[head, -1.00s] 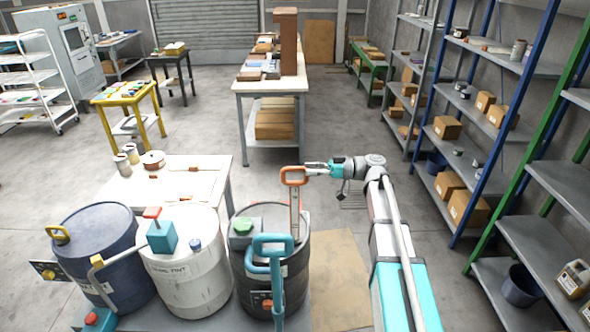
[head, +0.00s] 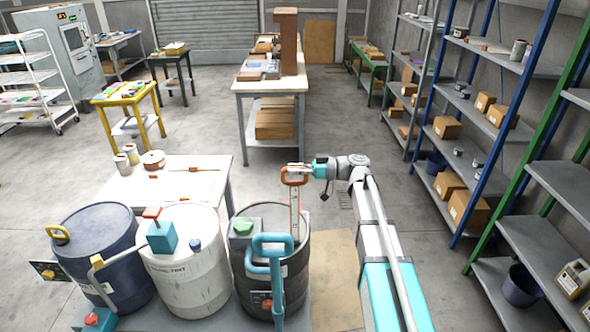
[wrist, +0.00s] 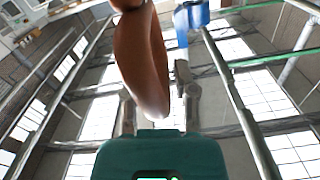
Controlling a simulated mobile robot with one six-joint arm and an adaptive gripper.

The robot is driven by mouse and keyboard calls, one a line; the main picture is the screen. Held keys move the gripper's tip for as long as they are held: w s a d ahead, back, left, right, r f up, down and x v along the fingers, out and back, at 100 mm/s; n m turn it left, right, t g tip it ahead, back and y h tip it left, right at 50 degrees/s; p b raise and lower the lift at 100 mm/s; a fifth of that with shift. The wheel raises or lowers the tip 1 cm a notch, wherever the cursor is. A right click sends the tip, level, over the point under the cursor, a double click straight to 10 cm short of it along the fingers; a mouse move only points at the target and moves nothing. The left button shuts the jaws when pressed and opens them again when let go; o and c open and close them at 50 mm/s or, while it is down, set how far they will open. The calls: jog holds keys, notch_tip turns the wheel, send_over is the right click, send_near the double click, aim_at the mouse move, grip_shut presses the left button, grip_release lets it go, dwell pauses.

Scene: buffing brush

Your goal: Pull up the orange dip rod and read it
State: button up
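The orange dip rod (head: 294,180) stands upright at the dark drum (head: 302,262) on the right of the drum row. Its loop handle is at the top and a pale marked strip runs below it. The handle shows large and close in the wrist view (wrist: 143,60). My gripper (head: 293,168) is level with the top of the handle, reaching in from the right. In the wrist view its fingers are apart with the handle between them; the left finger is partly hidden behind it. I cannot tell whether they touch it. The marks are too small to read.
A teal pump handle (head: 272,245) stands in front of the dark drum. A white drum (head: 190,280) and a blue drum (head: 100,230) stand to the left. A white table (head: 200,165) is behind them.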

grip_shut()
jog(key=shift+r, duration=0.15)
notch_tip(320, 180, up, 5)
jog(key=p, duration=0.5)
jog(key=shift+f, duration=0.2)
jog(key=shift+o, duration=2.4)
grip_release()
jog(key=shift+f, duration=0.1)
jog(key=shift+d, duration=0.1)
